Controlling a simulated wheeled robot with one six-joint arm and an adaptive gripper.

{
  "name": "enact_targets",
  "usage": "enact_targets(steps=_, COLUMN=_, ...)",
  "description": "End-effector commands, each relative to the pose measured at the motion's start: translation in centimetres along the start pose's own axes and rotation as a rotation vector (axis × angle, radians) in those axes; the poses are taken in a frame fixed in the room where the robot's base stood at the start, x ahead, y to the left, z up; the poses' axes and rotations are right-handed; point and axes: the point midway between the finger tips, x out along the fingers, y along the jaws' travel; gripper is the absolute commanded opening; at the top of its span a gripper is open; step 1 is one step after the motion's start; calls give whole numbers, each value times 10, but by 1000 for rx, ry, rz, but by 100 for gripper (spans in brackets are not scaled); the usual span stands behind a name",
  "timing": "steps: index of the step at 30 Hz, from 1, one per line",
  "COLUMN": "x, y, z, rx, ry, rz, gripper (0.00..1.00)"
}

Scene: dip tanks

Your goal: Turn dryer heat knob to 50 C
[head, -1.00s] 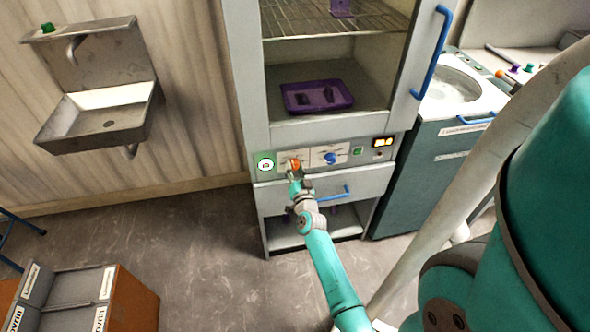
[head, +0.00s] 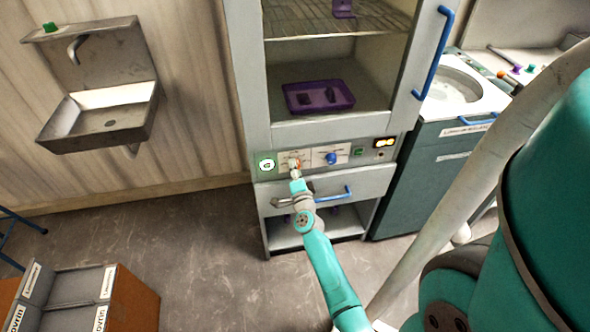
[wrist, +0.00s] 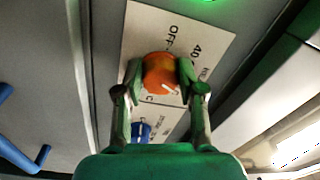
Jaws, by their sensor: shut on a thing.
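The dryer (head: 262,100) is a tall grey cabinet with a control strip below its glass window. My gripper (head: 296,167) is at that strip. In the wrist view my gripper (wrist: 160,82) has one finger on each side of the orange knob (wrist: 160,72) and is shut on it. The knob has a white pointer mark on its lower right part. The knob's plate (wrist: 195,30) shows "OFF" and "40"; the other markings are partly hidden.
A blue knob (head: 331,158) sits right of the orange one, near a lit display (head: 384,142). A blue drawer handle (head: 348,193) is below. A metal sink (head: 100,110) hangs at left. A teal tank unit (head: 430,165) adjoins the dryer's right side.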

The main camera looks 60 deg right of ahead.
Motion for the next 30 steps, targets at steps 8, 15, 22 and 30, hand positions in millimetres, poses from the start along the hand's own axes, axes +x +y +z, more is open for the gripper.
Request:
enact_targets(steps=8, x=0, y=0, z=0, rx=56, ry=3, rz=2, gripper=4)
enact_targets(steps=15, x=0, y=0, z=-1, rx=61, ry=4, rz=3, gripper=4)
enact_targets(steps=22, x=0, y=1, z=-1, rx=61, ry=4, rz=3, gripper=53)
enact_targets(steps=30, x=0, y=0, z=0, rx=61, ry=3, rz=2, gripper=64)
